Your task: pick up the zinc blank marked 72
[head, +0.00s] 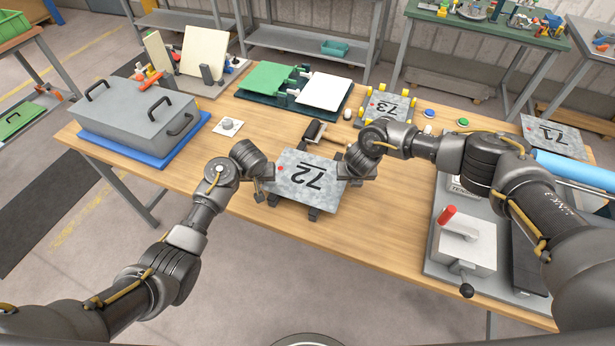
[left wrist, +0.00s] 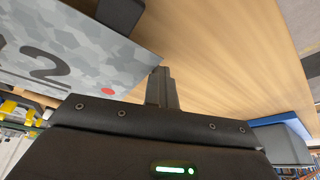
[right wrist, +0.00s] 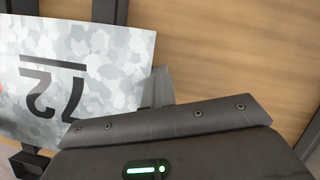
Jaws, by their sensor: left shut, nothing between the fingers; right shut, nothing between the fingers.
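The zinc blank marked 72 (head: 304,181) is a mottled grey plate with a red dot. It lies on dark supports (head: 314,213) at the middle of the wooden table. My left gripper (head: 262,190) is shut and empty at the blank's left edge. In the left wrist view, its closed fingers (left wrist: 161,88) are beside the blank (left wrist: 75,45). My right gripper (head: 352,178) is shut and empty at the right edge. In the right wrist view, its closed fingers (right wrist: 160,88) are beside the blank (right wrist: 90,75). I cannot tell whether either gripper touches it.
Blank 73 (head: 386,107) stands between yellow posts behind, and blank 71 (head: 552,137) lies at the far right. A roller with a wooden handle (head: 320,135) lies just behind blank 72. A grey lidded box (head: 138,118) is at the left, a machine with a red-handled lever (head: 468,245) at the right.

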